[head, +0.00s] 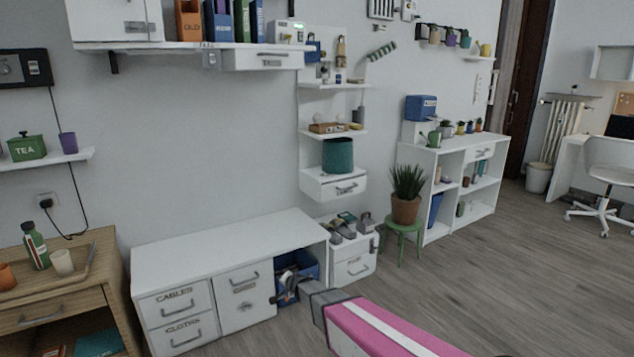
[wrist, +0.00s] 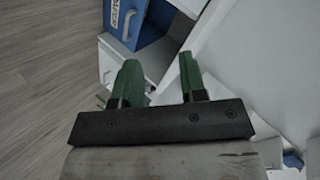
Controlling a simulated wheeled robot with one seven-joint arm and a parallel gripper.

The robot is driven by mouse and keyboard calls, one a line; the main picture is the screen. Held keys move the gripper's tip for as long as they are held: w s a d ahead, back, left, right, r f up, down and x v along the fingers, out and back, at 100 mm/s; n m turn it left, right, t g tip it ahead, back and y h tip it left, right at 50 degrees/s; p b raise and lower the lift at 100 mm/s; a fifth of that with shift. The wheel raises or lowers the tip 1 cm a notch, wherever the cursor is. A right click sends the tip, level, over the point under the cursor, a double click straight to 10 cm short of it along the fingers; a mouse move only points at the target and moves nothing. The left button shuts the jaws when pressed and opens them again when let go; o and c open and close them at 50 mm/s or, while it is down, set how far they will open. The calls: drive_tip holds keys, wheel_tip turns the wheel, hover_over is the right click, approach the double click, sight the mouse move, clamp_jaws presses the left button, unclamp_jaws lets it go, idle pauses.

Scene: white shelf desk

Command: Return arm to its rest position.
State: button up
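My arm (head: 390,328), pink with a white stripe, reaches in from the lower right in the head view. My gripper (head: 279,299) is in front of the open compartment of the low white cabinet (head: 225,240). In the wrist view my gripper (wrist: 160,76) has two green fingers standing apart, with nothing seen between them. A blue box (head: 307,267) sits in the compartment behind the gripper, partly hidden by it. A blue box front with a label and handle also shows at the top of the wrist view (wrist: 130,20).
A small white drawer unit (head: 354,271) with items on top stands right of the cabinet. A potted plant (head: 407,195) is on a green stool (head: 403,228). A wooden desk (head: 60,290) stands at left. The wood floor (head: 500,275) at right is clear.

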drive_tip(key=s+d+r+n+g+h, duration=0.1)
drive_tip(key=s+d+r+n+g, duration=0.1)
drive_tip(key=s+d, duration=0.6)
drive_tip(key=s+d+r+n+g+h, duration=0.2)
drive_tip(key=s+d+r+g, duration=0.2)
drive_tip(key=s+d, duration=0.5)
drive_tip(key=s+d+r+n+g+h, duration=0.2)
drive_tip(key=s+d, duration=0.6)
drive_tip(key=d, duration=0.6)
wheel_tip(320, 180, up, 2)
drive_tip(key=shift+s+d+r+g, duration=0.2)
drive_tip(key=shift+s+d+g, duration=0.2)
drive_tip(key=shift+g, duration=0.5)
